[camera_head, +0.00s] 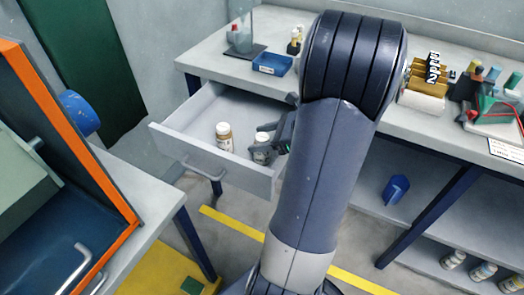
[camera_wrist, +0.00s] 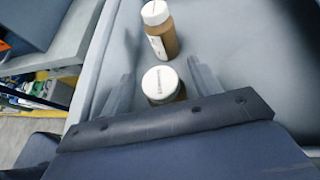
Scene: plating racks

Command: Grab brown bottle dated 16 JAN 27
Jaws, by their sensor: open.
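Two brown bottles with white caps stand upright in the open drawer. One brown bottle (camera_head: 224,136) stands nearer the drawer's left part and also shows farther off in the wrist view (camera_wrist: 160,32). The other brown bottle (camera_head: 261,150) is partly hidden by my gripper in the head view; the wrist view shows it (camera_wrist: 162,86) between my fingers. My gripper (camera_head: 280,140) is open, with one finger on each side of this nearer bottle; I cannot tell whether they touch it. The dates on the labels and caps are too small to read.
The grey drawer (camera_head: 178,153) is pulled out below the workbench (camera_head: 210,59). A blue tray (camera_head: 272,63) and small bottles stand on the bench. An orange-edged cabinet (camera_head: 75,130) stands at left. Several bottles (camera_head: 483,271) sit on the lower shelf at right.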

